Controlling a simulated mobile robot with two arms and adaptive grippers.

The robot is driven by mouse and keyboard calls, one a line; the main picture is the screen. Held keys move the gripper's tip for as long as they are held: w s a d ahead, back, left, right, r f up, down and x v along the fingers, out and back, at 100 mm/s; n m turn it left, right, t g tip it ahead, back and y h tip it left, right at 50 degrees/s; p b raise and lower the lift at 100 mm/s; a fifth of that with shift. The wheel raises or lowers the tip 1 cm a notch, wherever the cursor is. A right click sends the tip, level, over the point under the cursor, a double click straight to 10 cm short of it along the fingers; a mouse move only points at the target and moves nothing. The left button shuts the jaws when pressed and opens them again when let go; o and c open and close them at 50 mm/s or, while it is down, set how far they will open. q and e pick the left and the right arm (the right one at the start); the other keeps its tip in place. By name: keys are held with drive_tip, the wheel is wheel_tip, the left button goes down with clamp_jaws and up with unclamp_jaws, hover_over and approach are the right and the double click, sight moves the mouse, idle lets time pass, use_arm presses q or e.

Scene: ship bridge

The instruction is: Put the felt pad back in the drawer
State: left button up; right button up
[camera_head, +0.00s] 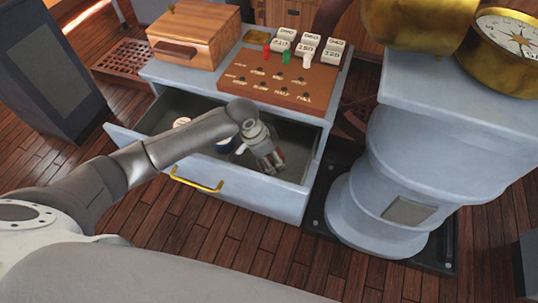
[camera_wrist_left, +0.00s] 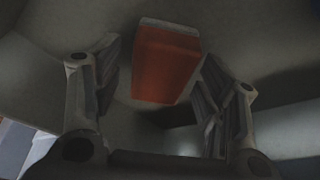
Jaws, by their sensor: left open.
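The drawer (camera_head: 296,137) of the grey cabinet is pulled out, with a yellow handle (camera_head: 196,183) on its front. My left gripper (camera_head: 272,163) reaches down into its right part with the fingers apart. A red-orange block with a grey edge, which looks like the felt pad (camera_wrist_left: 166,66), lies between and beyond the fingertips of my left gripper (camera_wrist_left: 160,75) in the left wrist view. It appears to be on the drawer floor, with gaps to both fingers. In the head view the gripper mostly hides it. My right gripper is not in view.
A round white-topped item (camera_head: 181,122) and a partly hidden blue-and-white item (camera_head: 226,146) are in the drawer. On the cabinet stand a wooden box (camera_head: 196,36) and a brown pegboard (camera_head: 267,80) with pegs and white labelled blocks. A grey pedestal (camera_head: 385,190) stands right.

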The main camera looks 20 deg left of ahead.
use_arm(q)
drive_tip(key=v, duration=1.2)
drive_tip(key=shift+r, duration=0.15)
